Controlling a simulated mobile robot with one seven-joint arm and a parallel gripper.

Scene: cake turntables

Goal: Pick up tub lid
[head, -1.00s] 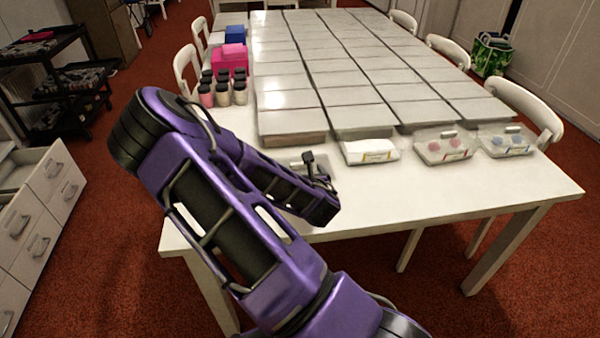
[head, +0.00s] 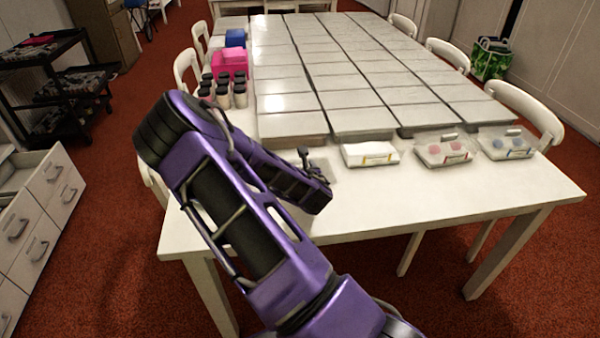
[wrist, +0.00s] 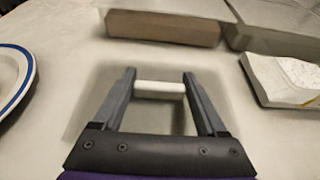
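The tub lid (wrist: 88,85) is a thin see-through square lying flat on the table, seen in the wrist view, with a white bar handle (wrist: 160,88) across its middle. My gripper (wrist: 159,74) is over it, its two grey fingers spread, with the handle crossing the gap between them. The handle's ends appear close to the fingers; I cannot tell whether they touch.
A white open-looking tub (head: 370,154) stands to the right, then two lidded tubs (head: 443,152) (head: 507,146). Grey slabs (head: 293,124) fill the table behind. A blue-rimmed plate (wrist: 22,78) lies left in the wrist view. Dark-capped jars (head: 223,95) stand back left. The table front is clear.

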